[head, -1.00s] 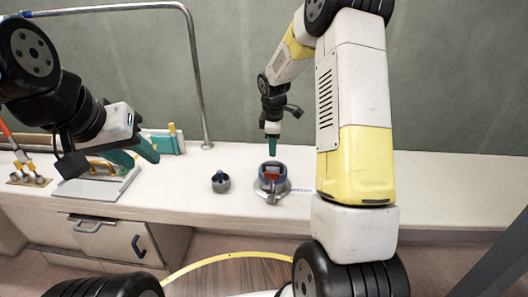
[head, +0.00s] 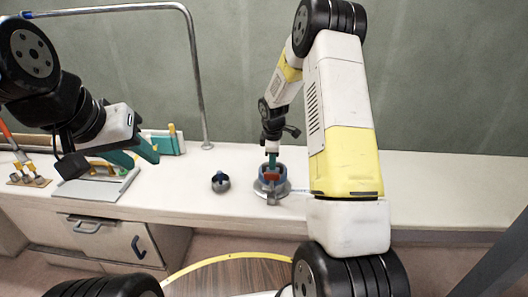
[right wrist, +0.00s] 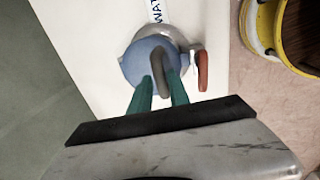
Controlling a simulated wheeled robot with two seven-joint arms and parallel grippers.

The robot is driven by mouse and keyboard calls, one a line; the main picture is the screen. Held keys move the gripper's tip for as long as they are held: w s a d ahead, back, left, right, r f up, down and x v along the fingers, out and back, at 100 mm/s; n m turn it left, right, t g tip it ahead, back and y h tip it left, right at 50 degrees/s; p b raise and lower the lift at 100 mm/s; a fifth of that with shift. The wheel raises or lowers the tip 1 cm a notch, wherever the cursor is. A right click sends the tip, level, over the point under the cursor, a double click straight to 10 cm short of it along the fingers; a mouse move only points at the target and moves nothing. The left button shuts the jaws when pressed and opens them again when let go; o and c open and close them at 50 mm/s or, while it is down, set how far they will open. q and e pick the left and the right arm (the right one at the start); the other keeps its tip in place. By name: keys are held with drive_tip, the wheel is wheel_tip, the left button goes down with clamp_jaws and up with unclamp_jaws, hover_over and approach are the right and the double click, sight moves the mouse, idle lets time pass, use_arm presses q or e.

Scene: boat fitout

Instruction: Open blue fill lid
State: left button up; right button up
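The blue fill lid (head: 262,170) sits on a round grey metal deck fitting (head: 284,190) on the white counter. In the right wrist view, the blue lid (right wrist: 136,64) has a raised grey handle (right wrist: 159,74) across it. My right gripper (head: 272,161) points down at the lid. In the right wrist view, its green fingers (right wrist: 160,90) stand apart, one on each side of the handle; firm contact is not visible. A red tab (right wrist: 203,70) sits beside the lid. My left gripper (head: 136,155) is open and empty over the counter's left part.
A small dark grey fitting (head: 220,182) stands left of the lid. A white label (right wrist: 156,12) reading "WAT" lies beside the fitting. A metal rail (head: 204,100) rises behind. The counter's right side is clear.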

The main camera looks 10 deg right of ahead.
clamp_jaws()
idle(1.1)
